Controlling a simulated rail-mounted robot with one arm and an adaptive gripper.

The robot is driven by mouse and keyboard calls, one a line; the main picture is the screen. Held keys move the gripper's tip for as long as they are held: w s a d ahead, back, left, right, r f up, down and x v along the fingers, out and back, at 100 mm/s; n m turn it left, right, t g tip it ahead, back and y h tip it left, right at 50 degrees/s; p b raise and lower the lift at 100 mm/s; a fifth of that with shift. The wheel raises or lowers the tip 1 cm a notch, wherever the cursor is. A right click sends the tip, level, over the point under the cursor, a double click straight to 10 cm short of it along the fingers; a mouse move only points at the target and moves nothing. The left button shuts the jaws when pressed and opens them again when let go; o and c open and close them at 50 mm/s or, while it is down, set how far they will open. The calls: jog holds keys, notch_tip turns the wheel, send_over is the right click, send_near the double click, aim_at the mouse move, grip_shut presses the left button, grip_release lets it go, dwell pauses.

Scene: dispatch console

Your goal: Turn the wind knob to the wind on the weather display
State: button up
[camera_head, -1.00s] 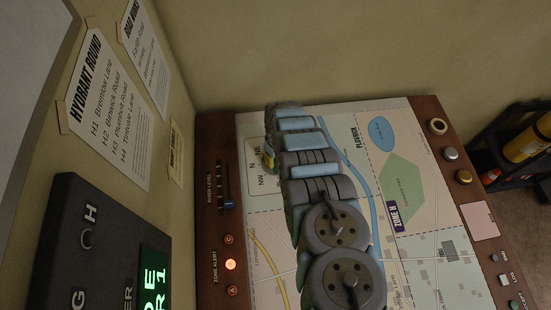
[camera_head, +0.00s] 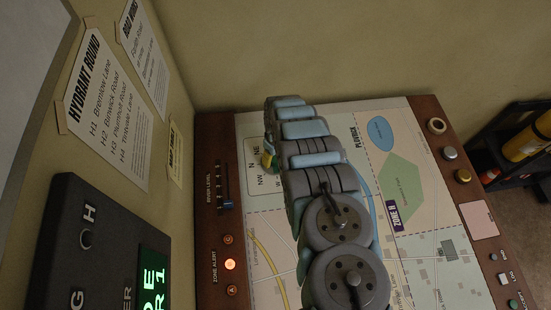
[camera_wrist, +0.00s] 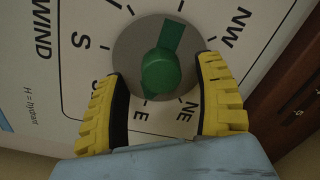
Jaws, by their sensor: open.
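The wind knob (camera_wrist: 162,72) is green with a raised bar, on a grey round plate in the wrist view. The bar's broad end points to the upper right, between the S and NW marks; the other end is toward E. I cannot tell which end is the pointer. My gripper (camera_wrist: 165,105) is open, its yellow fingers on either side of the knob's lower part, with no clear contact. In the head view my gripper (camera_head: 269,160) is by the wind dial (camera_head: 254,166), mostly hidden by my arm. A dark panel (camera_head: 85,205) has a green-lit screen, its text cut off.
The map board (camera_head: 410,150) lies under my arm. A river level slider (camera_head: 227,204) and zone alert buttons (camera_head: 230,264) are left of it. More buttons (camera_head: 451,153) line the right edge. A black rack (camera_head: 500,150) with yellow cylinders stands at the far right.

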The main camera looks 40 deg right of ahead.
jog(key=shift+s+r, duration=0.1)
jog(key=shift+r, duration=0.6)
notch_tip(320, 180, up, 9)
jog(key=shift+d, duration=0.25)
jog(key=shift+d+f, duration=0.1)
dwell(0.5)
